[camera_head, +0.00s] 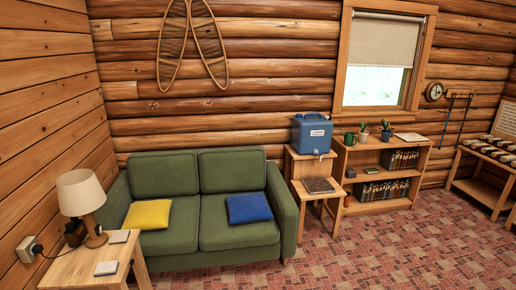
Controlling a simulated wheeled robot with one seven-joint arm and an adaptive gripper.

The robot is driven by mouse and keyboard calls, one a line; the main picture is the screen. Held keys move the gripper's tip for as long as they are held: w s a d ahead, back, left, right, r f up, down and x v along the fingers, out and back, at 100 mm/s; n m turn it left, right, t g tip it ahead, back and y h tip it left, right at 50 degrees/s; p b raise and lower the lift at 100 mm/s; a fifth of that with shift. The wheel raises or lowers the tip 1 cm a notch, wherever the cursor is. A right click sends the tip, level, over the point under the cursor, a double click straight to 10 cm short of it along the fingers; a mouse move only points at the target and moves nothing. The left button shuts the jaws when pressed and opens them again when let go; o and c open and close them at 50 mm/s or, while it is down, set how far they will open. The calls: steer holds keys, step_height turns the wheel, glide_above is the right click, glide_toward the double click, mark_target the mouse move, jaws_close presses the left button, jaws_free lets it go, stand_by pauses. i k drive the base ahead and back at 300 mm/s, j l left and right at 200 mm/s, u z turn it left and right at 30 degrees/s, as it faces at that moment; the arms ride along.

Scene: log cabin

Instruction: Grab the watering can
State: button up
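A small green vessel (349,138) stands upright on top of the low wooden bookcase, at its left end below the window. It looks like the watering can, but it is too small here to make out its spout or handle clearly. My gripper is not in view. Nothing is seen touching the green vessel.
Potted plants (387,132) stand right of the green vessel on the bookcase (378,205). A blue water container (311,134) sits on a wooden stand (297,168) to its left. A green sofa (195,205) fills the left middle. The patterned floor (400,255) at right is clear.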

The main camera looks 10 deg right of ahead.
mark_target(349, 137)
steer(key=i+l+z, duration=0.2)
steer(key=i+z, duration=0.2)
steer(key=i, duration=0.15)
steer(key=i+z, duration=0.4)
steer(key=i+j+z, duration=0.1)
steer(key=i+z, duration=0.3)
steer(key=i, duration=0.25)
steer(key=i+j+z, duration=0.4)
steer(key=i+l, duration=0.15)
steer(key=i, duration=0.3)
steer(key=i+l+u, duration=0.1)
steer(key=i, duration=0.4)
steer(key=i+l, duration=0.2)
steer(key=i, duration=0.25)
steer(key=i+l, duration=0.15)
steer(key=i, duration=0.35)
steer(key=i+l+u, duration=0.1)
steer(key=i+u, duration=0.15)
steer(key=i, duration=0.25)
steer(key=i+l+u, duration=0.25)
steer(key=i, duration=0.2)
steer(key=j, duration=0.1)
